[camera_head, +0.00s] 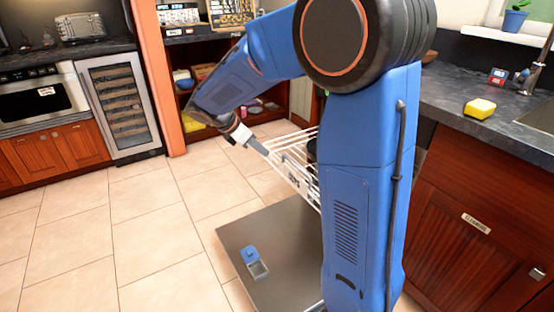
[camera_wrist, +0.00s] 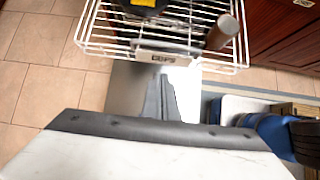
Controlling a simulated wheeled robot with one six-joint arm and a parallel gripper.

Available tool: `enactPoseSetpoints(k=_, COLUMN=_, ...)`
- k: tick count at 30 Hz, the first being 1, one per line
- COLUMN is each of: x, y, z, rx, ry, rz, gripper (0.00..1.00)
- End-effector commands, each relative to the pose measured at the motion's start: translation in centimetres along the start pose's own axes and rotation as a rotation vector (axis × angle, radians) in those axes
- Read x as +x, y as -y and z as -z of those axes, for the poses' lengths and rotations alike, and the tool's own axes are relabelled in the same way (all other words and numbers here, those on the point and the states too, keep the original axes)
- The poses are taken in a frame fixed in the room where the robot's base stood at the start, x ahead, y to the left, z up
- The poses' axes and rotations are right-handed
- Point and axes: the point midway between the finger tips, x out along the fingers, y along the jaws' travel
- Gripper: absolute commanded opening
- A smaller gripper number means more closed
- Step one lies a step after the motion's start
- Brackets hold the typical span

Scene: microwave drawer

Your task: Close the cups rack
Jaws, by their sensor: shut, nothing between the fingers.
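The cups rack is a white wire basket (camera_head: 290,140), pulled out over an open steel door and partly hidden behind my arm. In the wrist view the rack (camera_wrist: 105,42) spans the top, with a front plate marked CUPS (camera_wrist: 165,57). A brown cylindrical item (camera_wrist: 222,32) and a dark item with a yellow patch (camera_wrist: 142,4) lie in it. My gripper (camera_head: 266,151) is shut and empty at the rack's front. In the wrist view its fingertips (camera_wrist: 161,80) point at the label plate from just below it. I cannot tell whether they touch.
The open steel door (camera_head: 240,225) lies low beneath the rack, with a small blue-lidded compartment (camera_head: 254,258). Wooden cabinets (camera_head: 475,235) stand at the right under a dark counter with a yellow sponge (camera_head: 480,108). The tiled floor (camera_head: 150,215) at left is clear.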

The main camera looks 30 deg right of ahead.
Motion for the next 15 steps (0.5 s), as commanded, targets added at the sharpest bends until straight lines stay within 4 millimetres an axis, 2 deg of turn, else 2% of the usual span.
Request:
enactPoseSetpoints(k=5, x=1.3, y=-0.1, z=0.0, rx=-0.004, ry=0.002, rz=0.001, gripper=0.00)
enactPoseSetpoints(k=15, x=7.0, y=0.0, z=-0.1, rx=-0.003, ry=0.002, rz=0.004, gripper=0.00)
